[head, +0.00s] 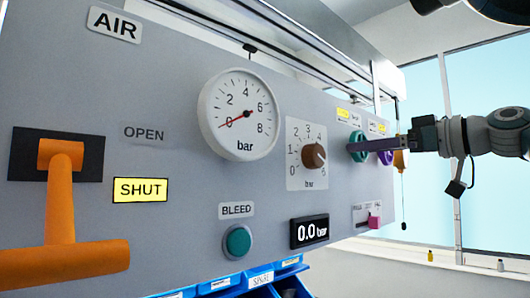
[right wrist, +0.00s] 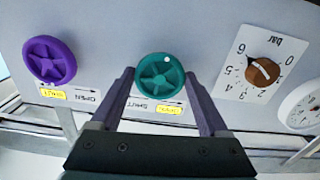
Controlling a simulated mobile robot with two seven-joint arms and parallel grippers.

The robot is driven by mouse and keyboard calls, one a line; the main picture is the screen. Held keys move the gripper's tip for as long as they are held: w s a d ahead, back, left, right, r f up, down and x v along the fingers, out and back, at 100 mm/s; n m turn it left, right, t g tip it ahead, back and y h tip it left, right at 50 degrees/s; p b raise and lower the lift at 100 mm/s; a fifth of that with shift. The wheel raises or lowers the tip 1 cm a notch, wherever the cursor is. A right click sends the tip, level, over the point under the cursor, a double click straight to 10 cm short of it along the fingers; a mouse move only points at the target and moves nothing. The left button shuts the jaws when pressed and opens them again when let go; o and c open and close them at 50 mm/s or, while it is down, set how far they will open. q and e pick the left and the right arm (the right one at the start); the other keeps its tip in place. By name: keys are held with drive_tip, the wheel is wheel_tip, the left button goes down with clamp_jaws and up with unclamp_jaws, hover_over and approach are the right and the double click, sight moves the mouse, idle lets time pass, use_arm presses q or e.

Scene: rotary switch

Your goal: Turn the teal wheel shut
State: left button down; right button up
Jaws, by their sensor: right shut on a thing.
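The teal wheel (head: 357,146) is a small spoked handwheel on the right part of the grey panel. It also shows in the right wrist view (right wrist: 158,80), upside down, with a pale dot near its rim. A yellow label (right wrist: 170,110) is lit beside it, apparently reading OPEN; its SHUT label is grey. My right gripper (head: 364,147) reaches in from the right. Its fingers (right wrist: 160,76) are on both sides of the wheel's rim and shut on it. My left gripper is not in view.
A purple wheel (right wrist: 49,61) sits close beside the teal one. A brown knob (head: 313,156), a gauge (head: 239,115), a green button (head: 237,241), a pink slider (head: 374,222) and a large orange handle (head: 62,205) are on the panel. Blue bins (head: 220,285) stand below.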

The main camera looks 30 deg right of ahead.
drive_tip(key=shift+r+m+p, duration=0.2)
drive_tip(key=shift+m+p, duration=2.95)
drive_tip(key=shift+m, duration=5.55)
drive_tip(key=shift+r+m+p, duration=0.15)
drive_tip(key=shift+m+p, duration=2.95)
drive_tip(key=shift+m, duration=5.6)
drive_tip(key=o, duration=1.2)
drive_tip(key=shift+o, duration=0.2)
